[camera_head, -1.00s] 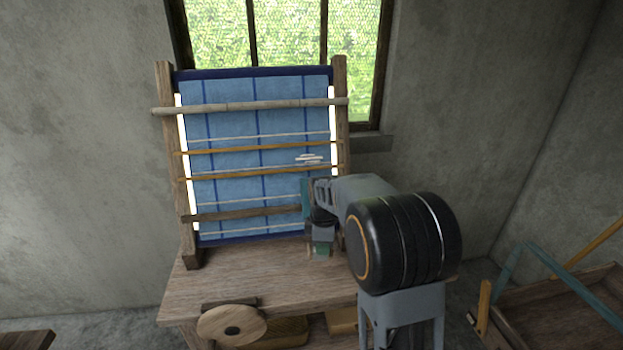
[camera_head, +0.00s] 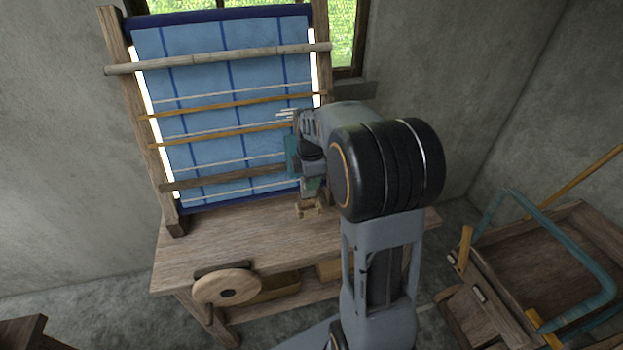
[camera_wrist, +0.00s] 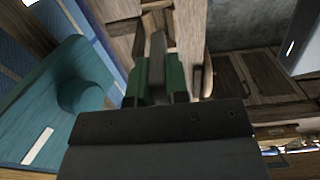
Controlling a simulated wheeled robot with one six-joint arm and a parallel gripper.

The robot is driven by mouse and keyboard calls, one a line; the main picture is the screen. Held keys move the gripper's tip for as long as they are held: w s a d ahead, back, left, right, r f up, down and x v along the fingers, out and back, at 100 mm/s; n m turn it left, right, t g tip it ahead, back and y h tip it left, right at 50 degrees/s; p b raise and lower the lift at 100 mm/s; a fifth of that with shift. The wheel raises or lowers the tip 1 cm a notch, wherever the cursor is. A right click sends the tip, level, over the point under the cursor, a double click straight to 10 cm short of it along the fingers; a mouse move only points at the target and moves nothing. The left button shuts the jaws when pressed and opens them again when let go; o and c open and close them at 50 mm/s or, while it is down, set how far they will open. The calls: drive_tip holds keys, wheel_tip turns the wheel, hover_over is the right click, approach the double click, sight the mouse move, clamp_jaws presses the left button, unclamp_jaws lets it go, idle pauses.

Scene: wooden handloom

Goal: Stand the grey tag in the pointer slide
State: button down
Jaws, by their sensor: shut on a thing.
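My gripper (camera_head: 311,184) points down at the right side of the loom, just above the bench top. In the wrist view its green fingers (camera_wrist: 158,82) are shut on the grey tag (camera_wrist: 158,48), which sticks out past the fingertips. A small pale wooden piece (camera_head: 307,209) shows on the bench right below the gripper; it may be the pointer slide, but it is too small to tell. I cannot tell whether the tag touches it. The tag is hidden in the head view.
A teal panel (camera_head: 291,156) with a round knob stands close beside my gripper; it fills the left of the wrist view (camera_wrist: 45,115). The loom with blue cloth (camera_head: 200,80) stands behind. The bench top (camera_head: 240,235) is clear to the left. A wooden crate (camera_head: 560,250) stands at right.

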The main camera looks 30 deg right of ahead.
sight(311, 196)
drive_tip(key=shift+f+b, duration=1.75)
drive_tip(key=shift+f, duration=1.1)
drive_tip(key=c, duration=1)
unclamp_jaws()
drive_tip(key=shift+c, duration=0.2)
drive_tip(key=shift+r, duration=0.1)
wheel_tip(311, 196, up, 14)
drive_tip(key=shift+f, duration=0.15)
